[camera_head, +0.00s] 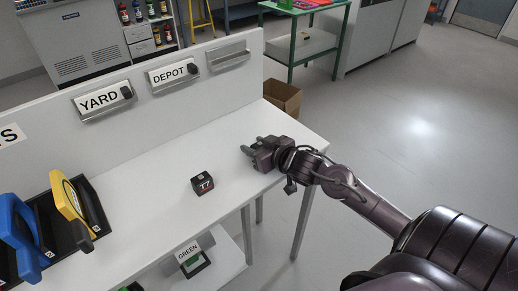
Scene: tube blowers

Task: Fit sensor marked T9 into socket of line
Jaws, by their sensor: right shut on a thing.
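A small black block marked T7 (202,183) lies on the white tabletop, left of my right gripper. No T9 mark is readable. My right gripper (248,150) is low over the table near its right edge, apart from the T7 block. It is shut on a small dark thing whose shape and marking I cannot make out. A YARD plate (98,101) and a DEPOT plate (172,75) are on the back panel, each with a small black piece at its right end. A holder (230,60) to their right has no readable label. My left gripper is not in view.
Blue (18,235) and yellow (70,203) handled things stand in black holders at the left. A GREEN plate (188,253) is on a lower shelf in front. A cardboard box (284,97) is beyond the table's right end. The tabletop's middle is mostly clear.

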